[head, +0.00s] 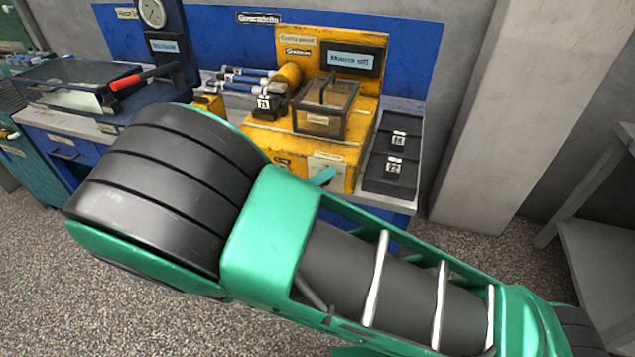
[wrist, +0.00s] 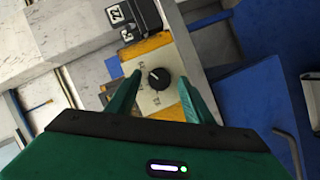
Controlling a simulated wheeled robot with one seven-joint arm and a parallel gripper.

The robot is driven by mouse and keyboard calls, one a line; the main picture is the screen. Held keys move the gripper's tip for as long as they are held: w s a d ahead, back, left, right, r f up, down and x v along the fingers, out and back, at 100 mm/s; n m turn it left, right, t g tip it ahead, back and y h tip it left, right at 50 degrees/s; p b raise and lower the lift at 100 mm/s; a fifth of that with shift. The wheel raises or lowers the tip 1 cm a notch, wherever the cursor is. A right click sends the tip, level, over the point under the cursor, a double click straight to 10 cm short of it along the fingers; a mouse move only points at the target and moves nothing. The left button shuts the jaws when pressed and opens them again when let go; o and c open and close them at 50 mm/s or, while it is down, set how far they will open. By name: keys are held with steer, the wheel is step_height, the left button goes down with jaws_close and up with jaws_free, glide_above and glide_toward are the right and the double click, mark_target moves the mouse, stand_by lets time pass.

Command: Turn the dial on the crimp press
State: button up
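The crimp press (head: 358,95) is a yellow machine on the bench, with a dark display reading "Mains off" and a clear-sided guard box (head: 325,108). Its dial (wrist: 158,78) is a round black knob with a white pointer line on a pale marked plate (wrist: 165,97), seen in the wrist view. In the head view the plate (head: 326,162) shows partly on the press's lower front, and my arm hides the rest. My gripper (wrist: 157,88) is open, with one green finger on each side of the dial. No contact with the dial is visible. One fingertip also shows in the head view (head: 322,177).
Black numbered blocks (head: 392,165) sit in a dark tray right of the press. Blue-and-white cylinders (head: 240,80) lie behind left. A red-handled device (head: 130,80) stands further left. A grey pillar (head: 500,120) rises right, beside a grey table (head: 600,220).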

steer(key=v, duration=1)
steer(key=shift+s+a, duration=0.3)
steer(key=shift+r, duration=0.15)
